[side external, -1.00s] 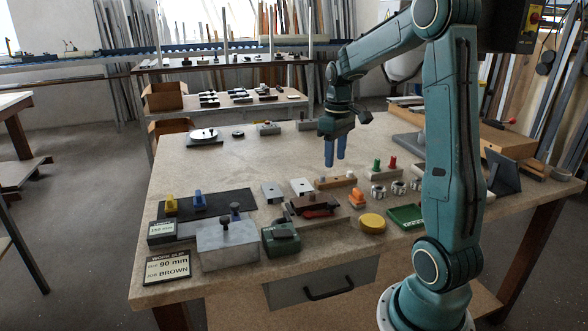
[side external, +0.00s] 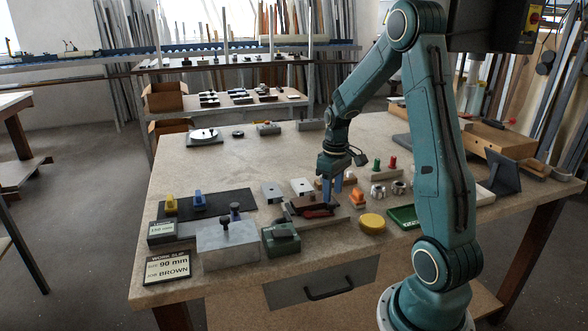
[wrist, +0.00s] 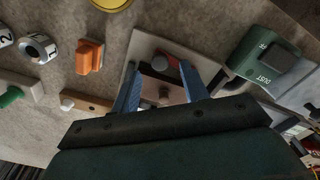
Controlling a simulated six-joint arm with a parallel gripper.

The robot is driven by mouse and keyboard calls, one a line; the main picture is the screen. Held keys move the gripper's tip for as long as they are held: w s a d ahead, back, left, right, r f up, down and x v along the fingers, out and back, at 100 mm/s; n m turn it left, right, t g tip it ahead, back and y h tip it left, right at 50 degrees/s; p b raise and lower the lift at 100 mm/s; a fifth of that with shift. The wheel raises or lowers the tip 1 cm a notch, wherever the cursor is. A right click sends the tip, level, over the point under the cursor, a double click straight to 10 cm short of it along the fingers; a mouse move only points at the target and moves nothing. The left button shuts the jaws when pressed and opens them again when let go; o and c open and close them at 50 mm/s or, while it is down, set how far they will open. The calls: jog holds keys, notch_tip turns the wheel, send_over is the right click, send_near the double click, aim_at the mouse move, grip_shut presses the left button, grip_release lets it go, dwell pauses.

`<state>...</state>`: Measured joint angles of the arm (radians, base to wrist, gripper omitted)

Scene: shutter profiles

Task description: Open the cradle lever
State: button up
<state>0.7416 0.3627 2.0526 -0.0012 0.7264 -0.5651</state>
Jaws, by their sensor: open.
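The cradle (side external: 330,222) is a pale base near the front middle of the bench, with a dark brown piece (side external: 306,203) on it. A red lever (side external: 318,212) lies low along the cradle's front side. In the wrist view a red part (wrist: 164,63), seemingly the lever, shows between the fingertips, on the pale cradle plate (wrist: 142,47). My gripper (side external: 331,197) points down just above the cradle's back right part. Its two blue fingers (wrist: 160,72) are apart, with brown parts visible between them. I cannot tell whether a finger touches the lever.
A green DUST box (wrist: 265,62) stands close beside the cradle; it also shows in the side view (side external: 281,238). An orange block (side external: 358,198) and a yellow disc (side external: 372,222) are to the right. A grey metal box (side external: 226,245) is at left.

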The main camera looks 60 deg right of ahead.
aim_at(332, 202)
jog(key=shift+f, duration=1.6)
grip_shut()
